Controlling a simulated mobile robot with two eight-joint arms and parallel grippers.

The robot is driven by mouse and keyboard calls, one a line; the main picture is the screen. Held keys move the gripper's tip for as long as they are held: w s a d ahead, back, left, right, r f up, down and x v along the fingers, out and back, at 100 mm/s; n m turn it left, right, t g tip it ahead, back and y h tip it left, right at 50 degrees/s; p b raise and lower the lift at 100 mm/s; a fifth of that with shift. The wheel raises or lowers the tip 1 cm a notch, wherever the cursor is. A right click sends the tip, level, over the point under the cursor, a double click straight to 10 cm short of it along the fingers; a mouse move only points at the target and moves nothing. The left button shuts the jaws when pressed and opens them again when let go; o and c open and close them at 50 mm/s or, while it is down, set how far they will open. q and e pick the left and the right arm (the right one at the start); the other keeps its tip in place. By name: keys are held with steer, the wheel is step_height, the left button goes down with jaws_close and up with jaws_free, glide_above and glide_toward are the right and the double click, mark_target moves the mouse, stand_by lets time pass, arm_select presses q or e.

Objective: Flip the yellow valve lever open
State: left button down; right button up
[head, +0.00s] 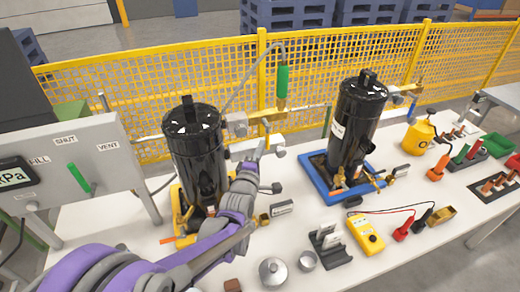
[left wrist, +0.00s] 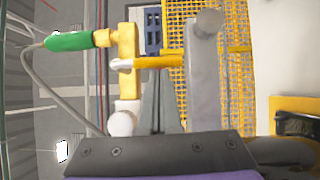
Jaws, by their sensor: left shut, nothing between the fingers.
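The yellow valve lever (head: 267,129) hangs down from the brass pipe (head: 270,114) beside the left black canister (head: 195,150), below a green cylinder (head: 282,82). In the left wrist view the lever (left wrist: 158,62) runs across the picture from a white pivot on the brass body (left wrist: 127,85), crosswise to that body. My left gripper (head: 260,151) is shut and empty, near the lever's lower end. In the left wrist view its fingers (left wrist: 155,105) point toward the lever; I cannot tell whether they touch it. My right gripper is not in view.
A second black canister (head: 356,125) stands in a blue tray (head: 319,188). A grey panel (head: 70,160) is at left. A yellow meter (head: 366,235) and grey holder (head: 330,246) lie on the white table (head: 300,222). Yellow mesh fence (head: 330,58) stands behind.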

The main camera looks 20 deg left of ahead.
arm_select(q)
steer(key=shift+w+d+f+n, duration=0.1)
steer(key=shift+d+f+n, duration=0.1)
steer(key=shift+n, duration=0.1)
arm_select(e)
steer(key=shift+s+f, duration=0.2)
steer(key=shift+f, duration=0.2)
arm_select(q)
steer(key=w+d+r+n+t+y+b, duration=0.1)
steer(key=w+d+n+y+b, duration=0.1)
steer(key=n+y, duration=0.4)
steer(key=w+d+r+n+t+y+b, duration=0.1)
steer(key=d+n+y, duration=0.4)
steer(key=n, duration=1.1)
steer(key=shift+w+r+t+y+b, duration=0.45)
steer(key=shift+w+y+b, duration=0.45)
steer(key=shift+b, duration=0.3)
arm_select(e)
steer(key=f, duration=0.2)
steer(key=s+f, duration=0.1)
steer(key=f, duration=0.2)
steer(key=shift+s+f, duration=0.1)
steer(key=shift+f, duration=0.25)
arm_select(q)
steer(key=shift+r, duration=0.1)
